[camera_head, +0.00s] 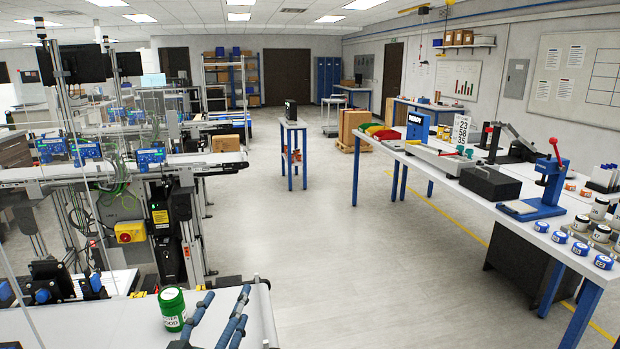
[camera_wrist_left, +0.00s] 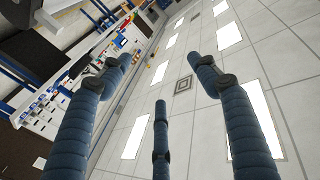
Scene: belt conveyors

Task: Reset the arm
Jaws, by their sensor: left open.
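My left gripper (camera_head: 225,308) shows at the bottom of the head view. Its blue segmented fingers point up, over the right part of the near white conveyor belt (camera_head: 100,325). In the left wrist view the three fingers of this gripper (camera_wrist_left: 160,75) are spread apart with nothing between them. Beyond them are the ceiling and a tilted view of the long workbench (camera_wrist_left: 85,75). A green can (camera_head: 172,309) with a white label stands upright on the belt, just left of the fingers. My right gripper is in neither view.
A machine with cables and a yellow box (camera_head: 130,232) stands behind the belt on the left. The long white workbench (camera_head: 400,153) on the right holds a blue press (camera_head: 550,185) and several small jars. A small blue-legged table (camera_head: 292,124) stands mid-room. The middle floor is clear.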

